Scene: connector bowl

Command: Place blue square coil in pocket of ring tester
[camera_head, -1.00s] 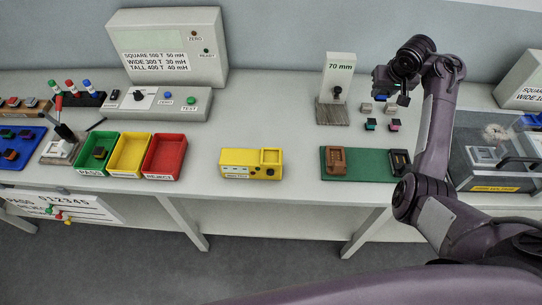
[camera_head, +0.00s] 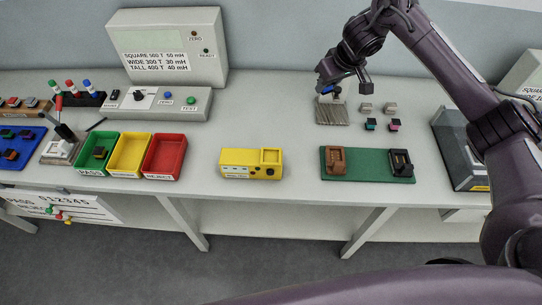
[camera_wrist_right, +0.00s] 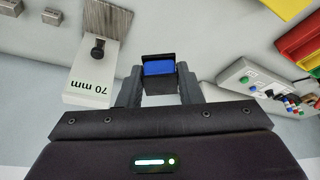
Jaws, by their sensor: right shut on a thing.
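My left gripper is not in view.
The 70 mm stand (camera_wrist_right: 91,75) is close beside the gripper. A green mat (camera_head: 370,161) bears brown and black holders. Small coils (camera_head: 370,125) lie behind it. Green, yellow and red trays (camera_head: 166,157) stand left of the tester. Bench between tester and stand is clear.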

